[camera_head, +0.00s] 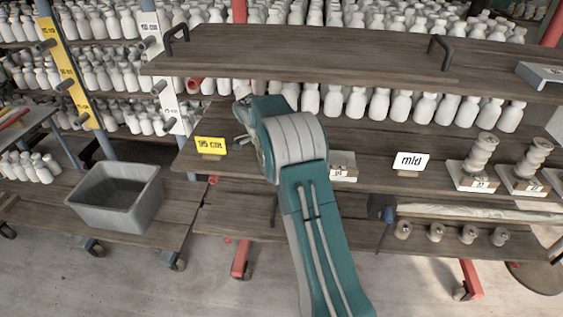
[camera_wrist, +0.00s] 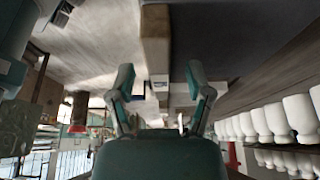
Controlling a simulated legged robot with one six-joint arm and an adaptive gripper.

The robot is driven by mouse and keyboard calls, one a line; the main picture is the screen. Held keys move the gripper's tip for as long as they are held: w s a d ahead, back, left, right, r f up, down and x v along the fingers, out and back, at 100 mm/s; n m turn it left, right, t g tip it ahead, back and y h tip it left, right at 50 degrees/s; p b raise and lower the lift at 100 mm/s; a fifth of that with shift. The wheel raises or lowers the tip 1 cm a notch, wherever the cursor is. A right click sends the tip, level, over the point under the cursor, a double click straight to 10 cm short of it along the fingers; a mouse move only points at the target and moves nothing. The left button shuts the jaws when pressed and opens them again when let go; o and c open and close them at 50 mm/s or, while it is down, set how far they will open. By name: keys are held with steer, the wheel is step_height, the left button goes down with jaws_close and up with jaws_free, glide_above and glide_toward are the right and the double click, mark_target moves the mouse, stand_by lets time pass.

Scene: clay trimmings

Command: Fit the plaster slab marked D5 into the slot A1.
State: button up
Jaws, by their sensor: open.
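My gripper (camera_wrist: 158,76) is open, its two fingers spread in the wrist view. A small pale block with a dark mark (camera_wrist: 160,85) shows between and beyond the fingertips; its mark is too small to read, and I cannot tell contact. In the head view my gripper (camera_head: 243,138) is left of my teal arm, mostly hidden by the wrist. A small white labelled block (camera_head: 343,168) sits on the middle shelf right of my arm; its label is unclear. I cannot make out a D5 slab or slot A1 for certain.
A yellow sign (camera_head: 210,146) and a white sign (camera_head: 411,161) stand on the shelf. Stacked clay pieces (camera_head: 480,155) stand on white bases at right. A grey bin (camera_head: 117,196) is at lower left. The upper board (camera_head: 310,48) overhangs the shelf. Many white bottles fill the back.

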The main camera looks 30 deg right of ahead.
steer(key=shift+s+d+f, duration=0.2)
steer(key=shift+d+f, duration=0.2)
steer(key=shift+f, duration=0.2)
steer(key=shift+a, duration=0.1)
jaws_close()
